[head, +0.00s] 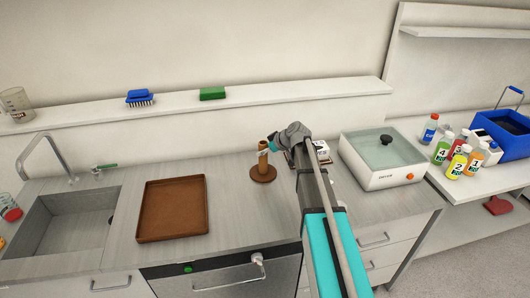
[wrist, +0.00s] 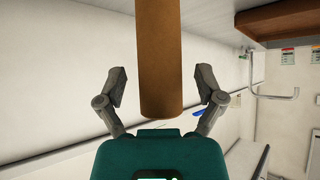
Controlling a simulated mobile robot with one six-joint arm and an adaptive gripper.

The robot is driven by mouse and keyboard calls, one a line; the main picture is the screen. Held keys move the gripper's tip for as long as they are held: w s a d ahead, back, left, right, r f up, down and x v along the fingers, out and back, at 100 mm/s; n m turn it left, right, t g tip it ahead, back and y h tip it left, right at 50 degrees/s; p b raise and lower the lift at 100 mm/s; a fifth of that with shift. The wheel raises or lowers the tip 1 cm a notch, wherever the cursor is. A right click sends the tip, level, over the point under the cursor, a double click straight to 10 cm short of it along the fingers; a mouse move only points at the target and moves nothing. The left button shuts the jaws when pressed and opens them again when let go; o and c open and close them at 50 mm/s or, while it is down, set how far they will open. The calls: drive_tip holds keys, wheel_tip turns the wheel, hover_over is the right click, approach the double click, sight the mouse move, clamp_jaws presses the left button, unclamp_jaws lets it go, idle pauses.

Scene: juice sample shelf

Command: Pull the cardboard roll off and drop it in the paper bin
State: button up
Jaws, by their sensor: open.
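The tan cardboard roll (head: 262,158) stands upright on a round brown holder (head: 263,175) on the counter. In the wrist view the roll (wrist: 160,50) runs down from the top edge and ends between my fingers. My gripper (wrist: 160,86) is open, with one finger on each side of the roll and a visible gap on both sides. In the head view my gripper (head: 267,147) is at the upper part of the roll, and my wrist partly hides the area behind it. I cannot make out a paper bin in either view.
A brown tray (head: 143,212) lies left of the holder, beside the sink (head: 45,232). A white water bath (head: 375,181) stands to the right. Several bottles (head: 459,160) and a blue crate (head: 487,122) are on the far-right bench. A shelf (head: 180,106) runs behind the counter.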

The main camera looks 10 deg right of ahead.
drive_tip(key=shift+w+a+f, duration=0.2)
drive_tip(key=shift+a+f, duration=0.05)
drive_tip(key=shift+f, duration=0.05)
clamp_jaws()
idle(0.5)
